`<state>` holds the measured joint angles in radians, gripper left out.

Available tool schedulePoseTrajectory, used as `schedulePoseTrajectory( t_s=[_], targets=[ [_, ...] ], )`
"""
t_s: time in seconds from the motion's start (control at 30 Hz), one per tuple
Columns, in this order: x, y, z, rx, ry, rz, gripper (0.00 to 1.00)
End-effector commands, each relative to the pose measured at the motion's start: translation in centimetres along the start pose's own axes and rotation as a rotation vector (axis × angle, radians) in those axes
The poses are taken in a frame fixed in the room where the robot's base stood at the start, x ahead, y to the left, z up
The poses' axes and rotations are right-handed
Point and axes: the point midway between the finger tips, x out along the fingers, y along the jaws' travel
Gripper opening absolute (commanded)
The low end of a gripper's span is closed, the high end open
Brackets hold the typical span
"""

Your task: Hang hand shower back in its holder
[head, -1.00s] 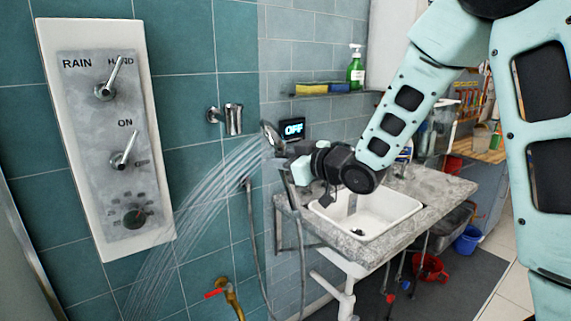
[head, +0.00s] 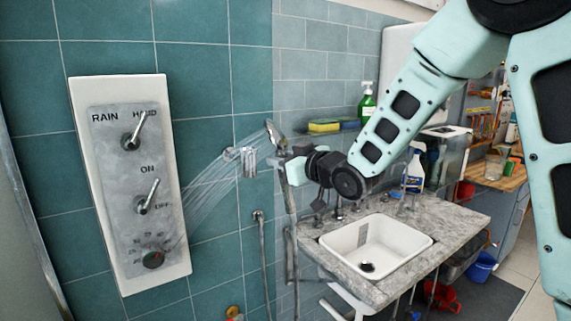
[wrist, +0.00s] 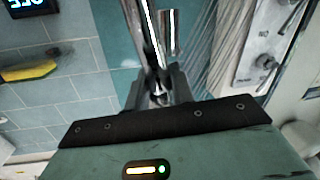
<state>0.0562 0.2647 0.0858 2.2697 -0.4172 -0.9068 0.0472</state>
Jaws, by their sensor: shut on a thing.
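My gripper (head: 284,165) is shut on the chrome hand shower (head: 275,137), gripping its handle, and holds it up in front of the tiled wall. The shower head is at the top, and water sprays from it down to the left. The hose hangs below my gripper. The chrome wall holder (head: 240,161) is just left of the hand shower in the head view, and nothing is seen seated in it. In the wrist view the handle (wrist: 143,30) runs up from between the fingers (wrist: 158,95), with the holder (wrist: 170,32) close beside it; their depth gap is unclear.
A shower control panel (head: 135,190) with levers is on the wall at left, behind the spray. A stone counter (head: 455,222) with a white sink (head: 345,243) is at right. A spray bottle (head: 414,172) stands on it; sponges (head: 323,127) lie on a shelf.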

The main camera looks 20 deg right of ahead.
Motion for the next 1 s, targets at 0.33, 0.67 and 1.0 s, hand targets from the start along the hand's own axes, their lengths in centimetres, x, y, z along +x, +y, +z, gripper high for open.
schedulePoseTrajectory(
  t_s=[0.33, 0.67, 1.0],
  targets=[
    [0.7, 0.3, -4.5, 0.031, 0.015, 0.029, 0.00],
    [1.4, 0.5, -8.2, 0.060, 0.026, 0.058, 0.00],
    [2.1, 0.7, -12.0, 0.091, 0.039, 0.086, 0.00]
  ],
)
